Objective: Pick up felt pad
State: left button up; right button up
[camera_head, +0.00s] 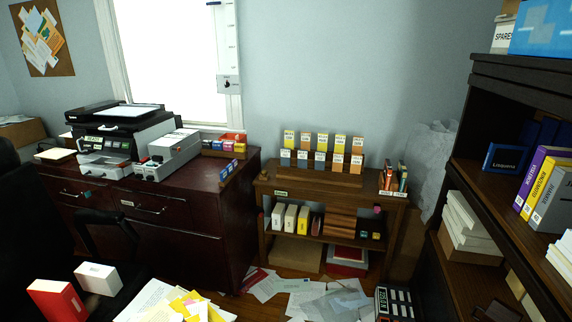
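I cannot pick out a felt pad for certain in the head view. Small coloured items, one pink (377,210) and one green (376,236), sit at the right end of the low wooden shelf (330,189), too small to identify. Neither of my grippers can be made out in this view.
A black printer (122,125) and a grey machine (175,150) stand on the dark red cabinet (165,232). A dark bookcase (500,68) fills the right side. Papers (325,300) litter the floor. Red (57,300) and white (97,278) boxes are at lower left.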

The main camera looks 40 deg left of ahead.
jog(key=shift+o, duration=0.4)
jog(key=o, duration=0.8)
jog(key=shift+d, duration=0.15)
jog(key=shift+o, duration=0.2)
